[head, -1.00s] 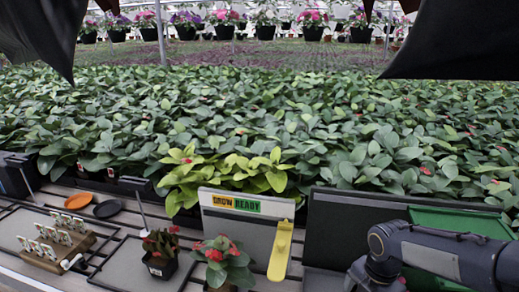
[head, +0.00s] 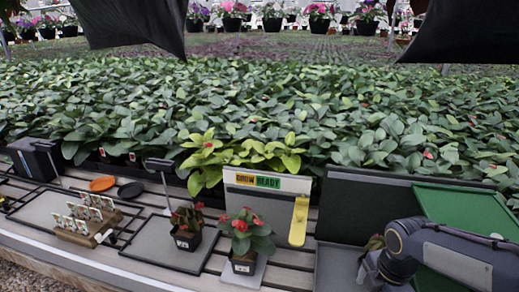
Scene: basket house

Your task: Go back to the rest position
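My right arm (head: 445,258) comes in from the right edge and bends down at the lower right. Its fingers are not visible, so I cannot see whether that gripper holds anything. My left arm and gripper are not in view. A small potted plant with red flowers (head: 245,235) stands in front of the white panel with the "GROW READY" label (head: 268,181). A second red-flowered potted plant (head: 187,226) stands to its left on a grey tray. A yellow lever (head: 299,222) is on the panel's right side.
A wooden rack of small white tags (head: 85,222), an orange disc (head: 102,184) and a black disc (head: 131,189) lie at the left. A dark box with a green interior (head: 465,208) stands behind my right arm. Dense leafy plants (head: 300,110) fill the back.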

